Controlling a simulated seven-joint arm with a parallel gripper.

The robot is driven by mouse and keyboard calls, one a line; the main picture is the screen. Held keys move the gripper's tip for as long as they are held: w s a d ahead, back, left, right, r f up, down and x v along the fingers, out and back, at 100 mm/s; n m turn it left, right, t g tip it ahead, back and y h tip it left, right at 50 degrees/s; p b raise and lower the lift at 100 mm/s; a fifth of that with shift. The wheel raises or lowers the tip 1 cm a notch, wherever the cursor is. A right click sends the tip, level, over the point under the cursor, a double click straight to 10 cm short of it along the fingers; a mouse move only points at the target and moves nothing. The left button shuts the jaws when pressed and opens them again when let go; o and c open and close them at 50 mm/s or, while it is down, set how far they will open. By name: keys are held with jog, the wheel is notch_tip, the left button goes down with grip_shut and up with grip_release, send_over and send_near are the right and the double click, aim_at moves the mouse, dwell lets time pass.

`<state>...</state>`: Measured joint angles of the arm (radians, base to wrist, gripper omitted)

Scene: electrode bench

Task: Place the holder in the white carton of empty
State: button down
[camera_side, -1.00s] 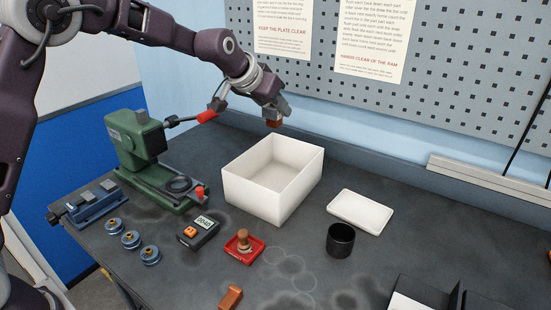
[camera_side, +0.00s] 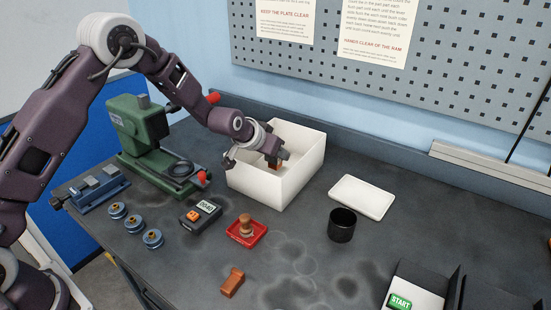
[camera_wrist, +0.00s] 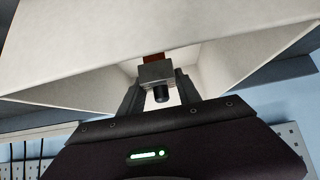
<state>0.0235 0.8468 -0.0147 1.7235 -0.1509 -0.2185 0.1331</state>
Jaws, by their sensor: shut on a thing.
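The white carton (camera_side: 300,178) is an open-topped box in the middle of the bench, and its pale walls fill much of the wrist view (camera_wrist: 60,75). My gripper (camera_side: 272,156) reaches down inside the carton and is shut on the brown holder (camera_side: 273,164). In the wrist view the holder's brown edge (camera_wrist: 153,57) shows beyond a grey block and a black round end between my gripper's fingers (camera_wrist: 157,85). The holder's lower part is hard to see, and I cannot tell whether it touches the carton floor.
A green press (camera_side: 140,130) stands left of the carton. A white tray (camera_side: 362,197) and black cup (camera_side: 341,225) lie to the right.

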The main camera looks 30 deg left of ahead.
aim_at(275, 161)
jog(key=shift+f, duration=1.5)
jog(key=c, duration=0.8)
grip_release()
jog(key=shift+f, duration=0.1)
jog(key=shift+c, duration=0.2)
jog(key=v, duration=1.2)
jog(key=w+r+v, duration=0.1)
jog(key=v, duration=1.1)
jog(key=s+r+g, duration=0.1)
jog(key=s+r, duration=0.1)
jog(key=s, duration=1.2)
jog(key=s+a+r+g, duration=0.1)
jog(key=s+r+g, duration=0.1)
jog(key=s, duration=1.3)
jog(key=shift+a, duration=0.2)
